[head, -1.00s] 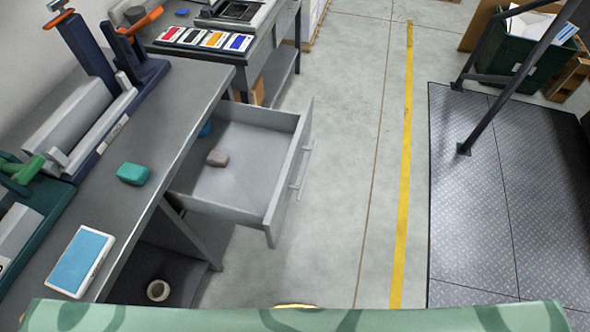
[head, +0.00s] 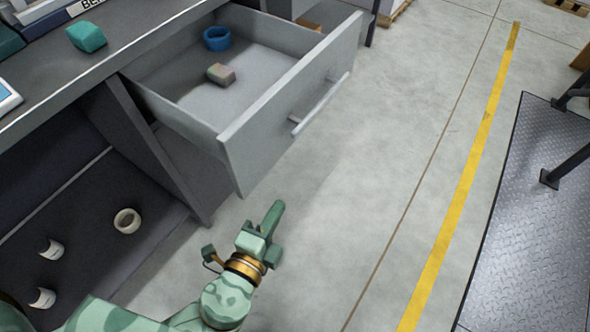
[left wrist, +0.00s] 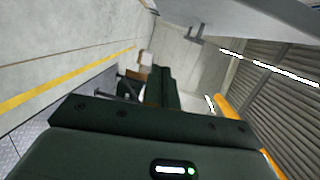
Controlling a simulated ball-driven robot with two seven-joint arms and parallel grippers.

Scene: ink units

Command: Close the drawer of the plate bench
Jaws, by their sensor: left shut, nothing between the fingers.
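The drawer (head: 228,108) of the plate bench (head: 62,95) stands pulled out in the head view. Its front panel (head: 300,95) faces right and carries a bar handle (head: 322,104). A blue ring-shaped roll (head: 217,38) and a greyish block (head: 221,74) lie inside it. My left gripper (head: 272,218) is shut and empty, below and in front of the drawer's near corner, apart from it. In the left wrist view, the dark gripper body (left wrist: 150,130) fills the bottom, and a grey surface crosses the top right. My right gripper is not in view.
A teal block (head: 87,37) sits on the bench top. Several pale rolls, one being a cream ring (head: 127,221), lie on the lower shelf. Clear floor (head: 400,130) with a yellow line (head: 462,175) lies right of the drawer. A metal-plate platform (head: 530,210) is further right.

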